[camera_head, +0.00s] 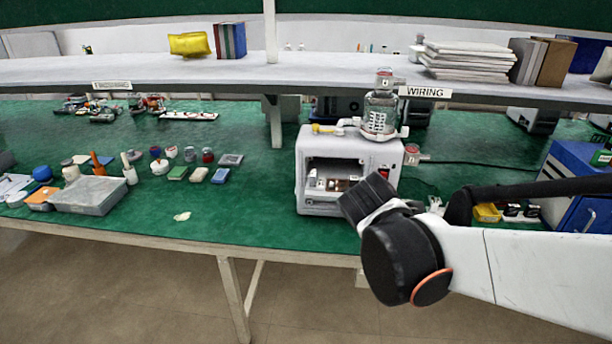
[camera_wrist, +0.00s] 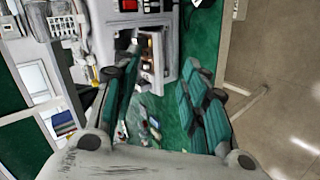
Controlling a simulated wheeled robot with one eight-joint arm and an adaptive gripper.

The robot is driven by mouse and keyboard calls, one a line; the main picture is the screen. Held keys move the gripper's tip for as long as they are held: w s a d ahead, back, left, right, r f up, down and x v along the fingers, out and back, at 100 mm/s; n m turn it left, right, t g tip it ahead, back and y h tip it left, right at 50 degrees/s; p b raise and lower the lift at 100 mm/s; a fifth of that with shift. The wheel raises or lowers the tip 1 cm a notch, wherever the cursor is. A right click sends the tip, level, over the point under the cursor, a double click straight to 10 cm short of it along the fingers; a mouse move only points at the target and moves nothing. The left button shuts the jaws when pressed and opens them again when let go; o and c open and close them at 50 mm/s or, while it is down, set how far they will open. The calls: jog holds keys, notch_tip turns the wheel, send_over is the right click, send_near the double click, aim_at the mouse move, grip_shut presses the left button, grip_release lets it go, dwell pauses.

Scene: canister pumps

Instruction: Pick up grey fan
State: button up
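I cannot surely pick out a grey fan in either view. A pale grey box-shaped unit (camera_head: 348,165) with an open front and a red switch stands on the green bench. Small parts show inside its opening. A grey and clear canister (camera_head: 380,112) stands on top of it. In the wrist view the unit (camera_wrist: 168,35) is beyond my fingertips. My gripper (camera_wrist: 160,72) is open there, with green bench between its two fingers and nothing held. In the head view my gripper (camera_head: 367,200) is in front of the unit's lower right corner and hides part of it.
A shelf (camera_head: 330,73) runs above the bench (camera_head: 250,140). A grey tray (camera_head: 90,197), small tubs and blocks lie left. A blue cabinet (camera_head: 570,175) and a yellow bin (camera_head: 487,212) stand right. Bare bench shows left of the unit.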

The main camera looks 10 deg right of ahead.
jog(key=w+f+n+t+h, duration=0.1)
jog(key=w+n+t, duration=0.1)
jog(key=w+n, duration=0.4)
jog(key=n+t, duration=0.5)
jog(key=n, duration=1.1)
send_near(314, 170)
jog(key=w, duration=0.1)
jog(key=w+p, duration=0.1)
jog(key=w+d+f, duration=0.1)
jog(key=shift+w+d+p, duration=0.15)
jog(key=shift+w+p, duration=0.05)
jog(key=shift+p, duration=0.1)
jog(key=shift+r+b+x, duration=0.15)
jog(key=shift+b+x, duration=0.2)
jog(key=shift+x, duration=1.15)
jog(key=shift+r+b+x, duration=0.1)
jog(key=shift+b+x, duration=0.25)
jog(key=shift+x, duration=1.2)
grip_shut()
